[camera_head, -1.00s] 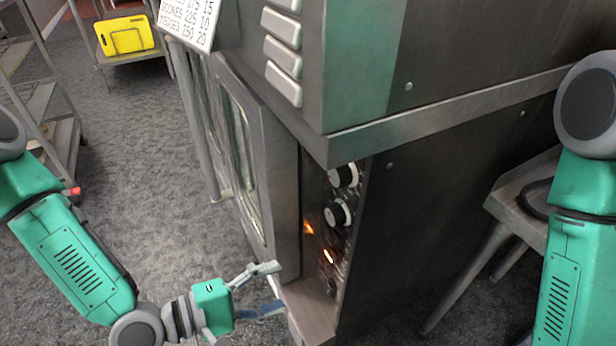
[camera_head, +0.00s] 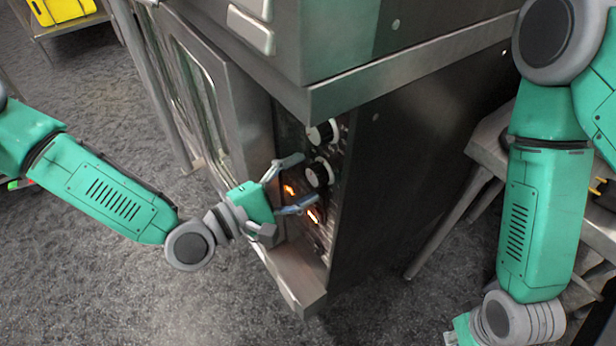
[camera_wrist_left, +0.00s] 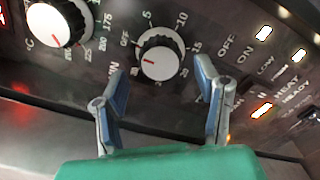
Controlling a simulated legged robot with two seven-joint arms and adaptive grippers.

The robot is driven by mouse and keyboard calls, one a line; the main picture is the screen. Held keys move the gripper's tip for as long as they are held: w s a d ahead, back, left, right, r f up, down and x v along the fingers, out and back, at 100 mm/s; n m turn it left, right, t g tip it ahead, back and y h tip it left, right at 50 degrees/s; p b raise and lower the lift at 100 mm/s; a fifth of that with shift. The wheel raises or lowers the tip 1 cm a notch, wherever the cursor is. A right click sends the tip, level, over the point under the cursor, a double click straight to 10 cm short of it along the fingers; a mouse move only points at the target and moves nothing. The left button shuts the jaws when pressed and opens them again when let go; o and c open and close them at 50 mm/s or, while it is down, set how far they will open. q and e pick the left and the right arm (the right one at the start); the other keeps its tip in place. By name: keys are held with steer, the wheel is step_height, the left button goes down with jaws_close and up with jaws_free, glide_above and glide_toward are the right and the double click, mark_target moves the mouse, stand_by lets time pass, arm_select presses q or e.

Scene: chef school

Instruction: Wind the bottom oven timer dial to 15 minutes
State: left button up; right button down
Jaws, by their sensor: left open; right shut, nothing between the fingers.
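The timer dial (camera_wrist_left: 162,58), white-faced with a black skirt, is on the oven's dark control panel in the left wrist view. Its scale shows OFF, 5, 10, 15 and 20. Its short red mark points left, away from the 15 on the right. In the head view it is the lower of two knobs (camera_head: 317,174). My left gripper (camera_head: 308,182) is open in front of it; in the wrist view its fingers (camera_wrist_left: 160,68) stand either side of the dial's lower part. I cannot tell whether they touch it. My right gripper's fingers are out of view.
A temperature dial (camera_wrist_left: 60,22) sits left of the timer; it is the upper knob (camera_head: 323,132) in the head view. Lit indicators (camera_wrist_left: 262,110) are to its right. The oven door (camera_head: 215,100) is left of the panel, and a metal table (camera_head: 485,150) stands right.

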mark_target(312, 179)
arm_select(q)
steer(key=shift+w+d, duration=0.2)
steer(key=shift+d, duration=0.4)
steer(key=shift+w+d, duration=0.2)
steer(key=shift+d, duration=0.65)
steer(key=shift+a, duration=0.3)
steer(key=shift+c, duration=1.1)
steer(key=shift+a, duration=0.2)
steer(key=c, duration=0.9)
arm_select(e)
steer(key=shift+d+f, duration=0.25)
steer(key=shift+d, duration=0.05)
arm_select(q)
steer(key=shift+d, duration=0.1)
